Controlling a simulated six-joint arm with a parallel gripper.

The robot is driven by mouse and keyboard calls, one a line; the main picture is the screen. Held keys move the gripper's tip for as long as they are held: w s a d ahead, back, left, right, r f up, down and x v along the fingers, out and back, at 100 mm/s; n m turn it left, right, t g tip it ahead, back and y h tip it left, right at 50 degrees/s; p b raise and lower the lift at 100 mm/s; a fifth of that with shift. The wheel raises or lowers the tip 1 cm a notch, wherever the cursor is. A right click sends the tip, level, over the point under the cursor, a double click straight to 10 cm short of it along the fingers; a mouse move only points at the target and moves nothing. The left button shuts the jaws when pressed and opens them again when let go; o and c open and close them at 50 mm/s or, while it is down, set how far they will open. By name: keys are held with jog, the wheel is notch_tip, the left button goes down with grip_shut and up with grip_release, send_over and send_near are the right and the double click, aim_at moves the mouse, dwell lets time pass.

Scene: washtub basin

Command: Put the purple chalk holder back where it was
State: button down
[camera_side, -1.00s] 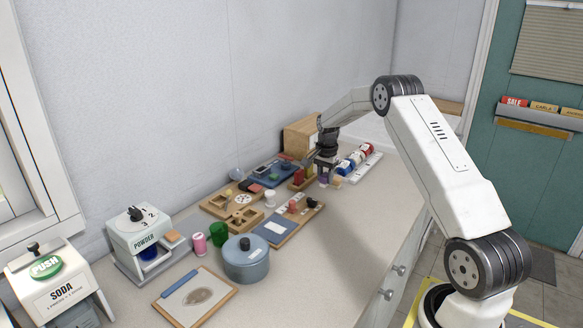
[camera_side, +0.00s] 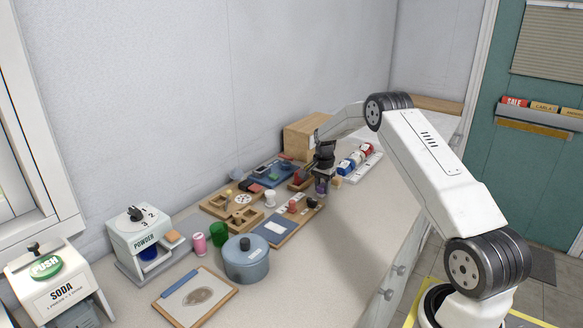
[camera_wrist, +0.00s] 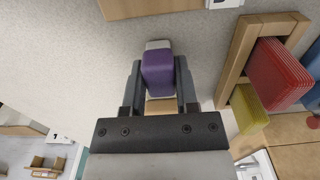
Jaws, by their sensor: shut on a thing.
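The purple chalk holder (camera_wrist: 158,72) is between the two fingers of my gripper (camera_wrist: 158,88) in the wrist view. It has a purple body with a pale end. My gripper is shut on it. In the side view my gripper (camera_side: 322,178) is low over the counter, at the right end of the row of boards, with the purple holder (camera_side: 321,187) just showing below it. I cannot tell whether the holder touches the surface beneath.
A wooden holder with red and yellow blocks (camera_wrist: 278,75) stands close to the right of my gripper in the wrist view. A rack of blue and red rolls (camera_side: 357,161) is behind right, and a wooden box (camera_side: 303,137) behind. The counter front (camera_side: 330,235) is clear.

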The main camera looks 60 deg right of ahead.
aim_at(322, 185)
jog(key=shift+f, duration=0.15)
jog(key=shift+c, duration=1.8)
grip_release()
notch_tip(322, 185, up, 12)
jog(key=shift+r, duration=0.2)
jog(key=shift+a, duration=0.1)
